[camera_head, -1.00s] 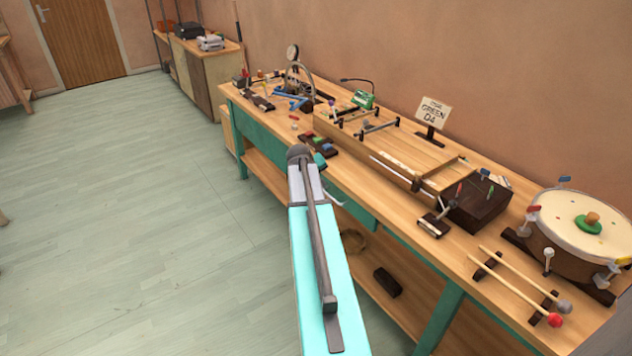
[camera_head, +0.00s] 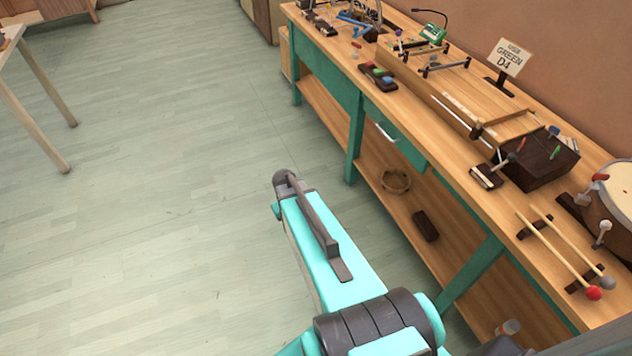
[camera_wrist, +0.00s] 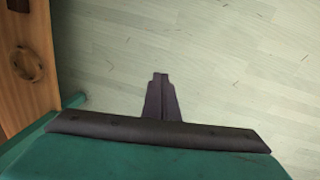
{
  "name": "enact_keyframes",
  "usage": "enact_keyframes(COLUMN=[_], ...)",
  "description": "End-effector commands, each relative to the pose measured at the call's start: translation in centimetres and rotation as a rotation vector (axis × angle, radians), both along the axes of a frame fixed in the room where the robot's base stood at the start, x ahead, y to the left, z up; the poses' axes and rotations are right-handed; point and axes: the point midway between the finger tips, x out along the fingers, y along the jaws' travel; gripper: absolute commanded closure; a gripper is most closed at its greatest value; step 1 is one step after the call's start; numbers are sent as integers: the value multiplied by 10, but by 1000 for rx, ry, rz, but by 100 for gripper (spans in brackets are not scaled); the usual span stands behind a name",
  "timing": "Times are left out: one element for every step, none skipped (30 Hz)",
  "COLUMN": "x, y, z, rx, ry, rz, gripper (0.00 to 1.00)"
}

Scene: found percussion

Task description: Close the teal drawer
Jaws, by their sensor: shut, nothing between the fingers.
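The teal drawer (camera_head: 405,148) is under the bench top in the head view, with a pale bar handle (camera_head: 386,132) on its front. I cannot tell from this angle how far the drawer stands out from the bench. My gripper (camera_wrist: 160,78) shows in the wrist view as two dark fingers shut together, with nothing between them. It points over the bare floor, to the right of the bench's lower shelf. The drawer front is not clearly seen in the wrist view.
The wooden bench top (camera_head: 455,130) holds a sign (camera_head: 508,58), a drum (camera_head: 612,205) and two mallets (camera_head: 560,248). A round ring (camera_head: 396,181) and a dark block (camera_head: 425,225) lie on the lower shelf. Another table (camera_head: 25,80) stands at left. The floor between is clear.

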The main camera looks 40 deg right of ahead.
Motion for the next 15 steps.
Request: enact_keyframes(x=[-15,-23,-34,-42,-50,-62,-71,-80,-93,-103,-113,-126,-137,-147,-161], y=[21,32,46,57,67,80,90,99,111,119,128,138,147,154,163], z=[-11,-17,-26,-31,-37,-43,-48,-53,-59,-63,-67,-72,-75,-78,-82], rx=[17,26,40,50,59,69,77,85,95,102,107,114,120,126,132], ry=[31,47,71,87,105,127,146,164,190,207,226,250,270,289,314], rz=[13,18,26,31,37,43,48,53,60,65,70,76,80,85,92], gripper=[100,100,100,100,100,100,100,100,100,100,100,100,100,100,100])
